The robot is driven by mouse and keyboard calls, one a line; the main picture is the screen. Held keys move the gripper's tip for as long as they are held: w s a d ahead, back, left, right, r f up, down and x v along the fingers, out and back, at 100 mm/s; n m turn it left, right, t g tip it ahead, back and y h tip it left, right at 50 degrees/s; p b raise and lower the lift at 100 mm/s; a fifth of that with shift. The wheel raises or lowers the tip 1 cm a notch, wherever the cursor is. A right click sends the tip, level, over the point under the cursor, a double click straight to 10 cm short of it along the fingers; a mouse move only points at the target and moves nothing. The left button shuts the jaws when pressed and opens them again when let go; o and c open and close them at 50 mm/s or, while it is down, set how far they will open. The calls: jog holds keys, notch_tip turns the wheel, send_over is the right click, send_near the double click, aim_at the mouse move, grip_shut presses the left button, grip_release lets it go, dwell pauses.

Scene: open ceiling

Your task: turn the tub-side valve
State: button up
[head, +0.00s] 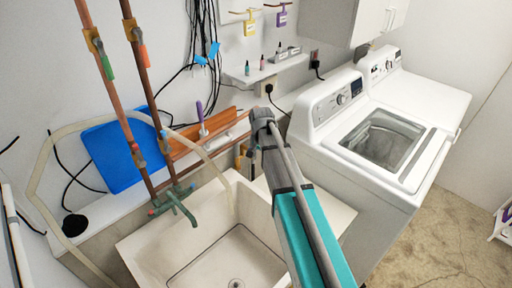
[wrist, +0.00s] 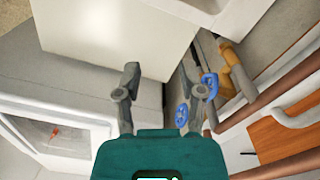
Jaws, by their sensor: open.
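My gripper (wrist: 161,98) is open in the wrist view, its two grey fingers apart with nothing held. Two blue valve handles show there: the upper handle (wrist: 209,86) by a brass fitting (wrist: 236,72), and the lower handle (wrist: 182,115). Both are close to the right finger, which partly covers them; I cannot tell whether it touches either. Which handle is tub-side is not clear. In the head view my gripper (head: 261,117) is above the gap between the tub (head: 135,246) and the washer (head: 391,202). Brass parts (head: 240,156) show just left of my arm; the handles are hidden there.
Copper pipes (head: 107,75) with coloured levers stand at left, above a green faucet (head: 176,203). An orange board (head: 205,133) and a blue board (head: 112,155) lean against the wall. A small shelf (head: 265,70) holds bottles. Open floor (head: 440,235) lies at right.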

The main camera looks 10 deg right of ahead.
jog(key=w+r+m+p, duration=0.3)
jog(key=w+r+m, duration=0.1)
jog(key=w, duration=1.1)
jog(key=shift+d+r+m+p, duration=0.15)
jog(key=shift+d+m+p, duration=0.15)
jog(key=shift+d+m, duration=0.1)
notch_tip(320, 180, down, 14)
jog(key=b, duration=1.3)
jog(key=shift+r+b, duration=0.1)
jog(key=shift+b, duration=0.3)
grip_shut()
